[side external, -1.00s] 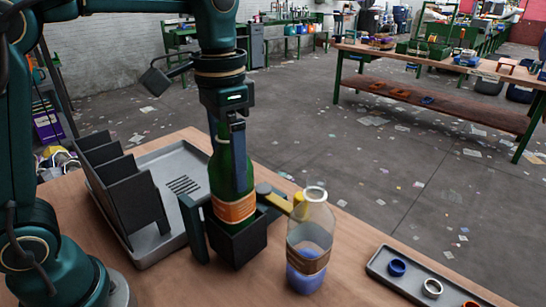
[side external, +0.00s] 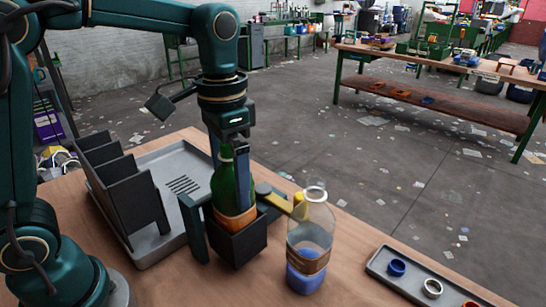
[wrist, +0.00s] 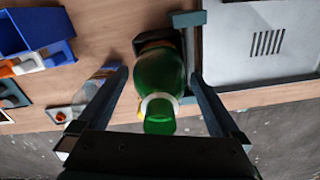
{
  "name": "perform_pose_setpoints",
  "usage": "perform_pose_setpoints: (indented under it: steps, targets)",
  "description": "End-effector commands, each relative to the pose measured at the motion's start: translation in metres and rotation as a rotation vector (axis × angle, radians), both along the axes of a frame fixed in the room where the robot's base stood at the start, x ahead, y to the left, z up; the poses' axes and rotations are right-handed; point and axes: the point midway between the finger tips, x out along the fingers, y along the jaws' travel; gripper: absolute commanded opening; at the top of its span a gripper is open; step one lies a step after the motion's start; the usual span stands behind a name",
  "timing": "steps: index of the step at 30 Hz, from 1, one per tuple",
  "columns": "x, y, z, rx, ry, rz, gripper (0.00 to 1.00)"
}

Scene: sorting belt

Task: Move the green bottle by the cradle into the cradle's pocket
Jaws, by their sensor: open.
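The green bottle (side external: 236,190) with an orange label stands in the pocket of the dark cradle (side external: 238,245). Its base is hidden inside the pocket walls, and the label's lower part is at the rim. In the wrist view the bottle (wrist: 160,75) points its pale-ringed neck at the camera, and part of the dark cradle (wrist: 152,38) shows behind it. My gripper (side external: 229,190) is upright above the cradle, with its fingers down beside the bottle's upper part. In the wrist view my gripper (wrist: 160,74) is open, with a finger on each side of the bottle and gaps visible.
A clear bottle with blue contents (side external: 307,248) stands close to the cradle's right. A yellow-ended bar (side external: 275,199) lies behind it. A grey tray (side external: 180,160) with a black divided rack (side external: 120,180) is at the left. A small tray of rings (side external: 410,278) is at front right.

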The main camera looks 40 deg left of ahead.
Motion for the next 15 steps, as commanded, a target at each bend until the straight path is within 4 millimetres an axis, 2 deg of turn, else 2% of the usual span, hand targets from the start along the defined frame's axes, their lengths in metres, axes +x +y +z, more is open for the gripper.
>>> perform_pose_setpoints:
  steps: [5,15]
  targets:
    - [0.001,0.0,0.015,0.0,-0.005,0.0,1.0]
    - [0.001,0.0,0.06,0.0,-0.004,0.0,1.0]
